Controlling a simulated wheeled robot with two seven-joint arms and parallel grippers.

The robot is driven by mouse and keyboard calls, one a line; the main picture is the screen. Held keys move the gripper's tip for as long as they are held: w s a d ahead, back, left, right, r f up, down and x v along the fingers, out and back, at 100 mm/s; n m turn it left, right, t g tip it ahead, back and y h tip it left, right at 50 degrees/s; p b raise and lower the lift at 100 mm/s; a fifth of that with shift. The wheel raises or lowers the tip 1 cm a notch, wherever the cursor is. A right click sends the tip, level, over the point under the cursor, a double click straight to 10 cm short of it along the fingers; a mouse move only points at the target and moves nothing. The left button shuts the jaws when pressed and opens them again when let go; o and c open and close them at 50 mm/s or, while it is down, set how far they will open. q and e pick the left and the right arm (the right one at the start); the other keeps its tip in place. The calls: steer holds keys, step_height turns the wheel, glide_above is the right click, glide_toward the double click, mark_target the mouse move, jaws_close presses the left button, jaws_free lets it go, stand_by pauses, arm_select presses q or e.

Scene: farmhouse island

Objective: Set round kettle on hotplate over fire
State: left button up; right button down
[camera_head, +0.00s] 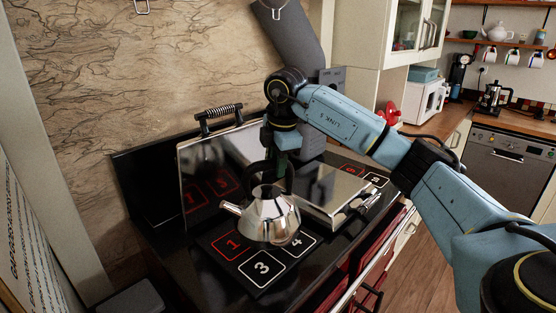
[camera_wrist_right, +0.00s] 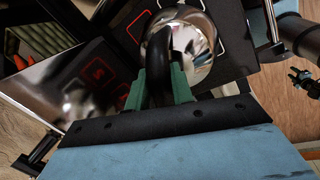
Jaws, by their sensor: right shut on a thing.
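The round kettle (camera_head: 268,218) is shiny steel with a spout to the left and a black arched handle. My right gripper (camera_head: 279,160) is shut on this handle from above. In the right wrist view, the green fingers (camera_wrist_right: 158,86) sit either side of the black handle, and part of the kettle's body (camera_wrist_right: 198,50) shows beyond. The kettle is upright over the left hotplate (camera_head: 236,263), a black surface with numbered squares; a red 1, a white 3 and a 4 show. I cannot tell whether its base touches. My left gripper is not in view.
A raised mirror-like lid (camera_head: 196,170) with a coiled handle stands behind the left hotplate. A shiny lid (camera_head: 335,190) lies lower to the right, close to the kettle. A grey flue (camera_head: 292,42) rises behind. Wooden floor (camera_head: 420,270) is clear at the right.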

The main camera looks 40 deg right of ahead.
mark_target(278, 189)
steer(key=x, duration=0.1)
steer(key=b+x, duration=0.1)
steer(key=shift+s+f, duration=0.15)
steer(key=shift+f, duration=0.2)
steer(key=shift+s+b+x, duration=0.15)
steer(key=shift+b+x, duration=0.3)
steer(key=shift+x, duration=0.25)
steer(key=shift+s+b+x, duration=0.15)
steer(key=shift+b+x, duration=0.3)
steer(key=shift+x, duration=0.25)
steer(key=shift+a+f+b, duration=0.1)
steer(key=shift+f+b, duration=0.25)
steer(key=shift+f, duration=0.25)
steer(key=c, duration=1.2)
jaws_free()
steer(key=shift+o, duration=0.7)
steer(key=shift+s+f, duration=0.1)
steer(key=shift+f, duration=0.1)
steer(key=o, duration=0.5)
steer(key=shift+c, duration=0.2)
steer(key=shift+r, duration=0.15)
